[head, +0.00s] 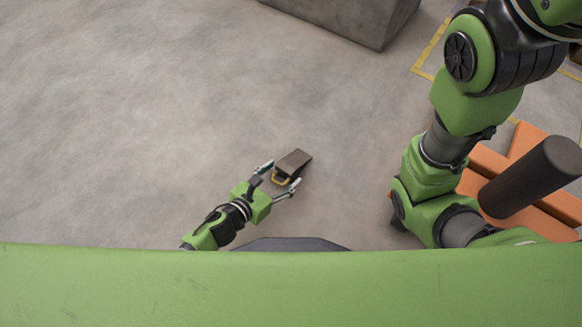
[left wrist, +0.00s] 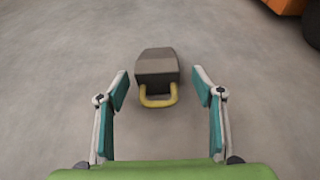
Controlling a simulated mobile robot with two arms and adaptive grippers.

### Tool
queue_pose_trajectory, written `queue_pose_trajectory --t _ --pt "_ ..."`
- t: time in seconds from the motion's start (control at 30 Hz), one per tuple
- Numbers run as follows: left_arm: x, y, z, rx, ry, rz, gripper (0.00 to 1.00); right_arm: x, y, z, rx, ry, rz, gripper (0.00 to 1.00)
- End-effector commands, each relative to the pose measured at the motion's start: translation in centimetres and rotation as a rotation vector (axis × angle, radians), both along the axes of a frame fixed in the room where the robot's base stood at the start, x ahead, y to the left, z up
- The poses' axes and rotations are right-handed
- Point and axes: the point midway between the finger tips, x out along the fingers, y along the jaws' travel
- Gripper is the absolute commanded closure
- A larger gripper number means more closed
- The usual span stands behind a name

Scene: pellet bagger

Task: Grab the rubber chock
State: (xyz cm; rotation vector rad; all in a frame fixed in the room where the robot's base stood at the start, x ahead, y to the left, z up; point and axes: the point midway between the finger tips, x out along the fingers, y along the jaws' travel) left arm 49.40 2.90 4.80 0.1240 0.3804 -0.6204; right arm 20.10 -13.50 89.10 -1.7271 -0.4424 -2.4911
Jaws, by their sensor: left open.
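The rubber chock (head: 295,161) is a dark grey-brown wedge lying on the concrete floor, with a yellow loop handle at its near end. My left gripper (head: 279,180) is open, and its fingertips are on either side of the handle end in the head view. In the left wrist view the chock (left wrist: 157,66) lies ahead, centred between the two fingers, with the yellow handle (left wrist: 158,97) facing my left gripper (left wrist: 162,92). I see clear gaps on both sides, with no finger touching it. My right gripper is not in view.
An orange frame (head: 521,146) with a dark cylinder (head: 535,175) stands at the right, past my right arm. A grey block (head: 352,18) stands at the top. Yellow floor lines (head: 430,48) run at the upper right. The floor around the chock is clear.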

Motion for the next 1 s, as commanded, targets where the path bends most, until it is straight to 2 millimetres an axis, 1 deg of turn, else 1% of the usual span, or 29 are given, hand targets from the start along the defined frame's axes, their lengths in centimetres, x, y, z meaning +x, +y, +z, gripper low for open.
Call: queue_pose_trajectory --t 0.13,0.3,0.4,0.53,0.73,0.77,0.8,0.87,0.9,0.93,1.0 --pt "0.9 -0.5 -0.3 0.000 -0.003 -0.001 0.39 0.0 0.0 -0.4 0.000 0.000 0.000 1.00" --pt "3.2 -1.8 -0.9 0.000 -0.004 0.000 0.39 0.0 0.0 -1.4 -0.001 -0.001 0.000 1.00" --pt "4.0 -2.5 -1.5 -0.001 -0.002 0.000 0.39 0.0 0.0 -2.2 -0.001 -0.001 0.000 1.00" --pt "4.6 -2.9 -1.6 -0.001 -0.002 0.000 0.39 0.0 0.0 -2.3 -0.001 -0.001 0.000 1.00" --pt "4.5 -2.9 -1.5 -0.001 -0.001 0.000 0.39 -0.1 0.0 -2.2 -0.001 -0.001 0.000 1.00" --pt "4.5 -2.9 -1.5 -0.001 -0.001 0.000 0.47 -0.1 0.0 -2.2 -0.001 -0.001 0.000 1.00" --pt "4.5 -2.9 -1.5 -0.001 -0.001 0.000 0.57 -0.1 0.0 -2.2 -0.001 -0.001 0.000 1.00" --pt "4.5 -2.9 -1.5 -0.001 -0.001 0.000 0.73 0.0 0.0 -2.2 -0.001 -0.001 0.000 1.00" --pt "4.5 -2.9 -1.5 -0.001 -0.001 0.000 0.83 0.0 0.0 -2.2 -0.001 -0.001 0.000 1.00" --pt "4.5 -2.8 -1.5 -0.001 0.000 0.000 0.89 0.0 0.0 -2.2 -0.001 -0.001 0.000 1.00" --pt "4.6 -2.9 -1.4 -0.002 -0.002 -0.001 0.89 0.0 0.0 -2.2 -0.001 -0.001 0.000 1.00"
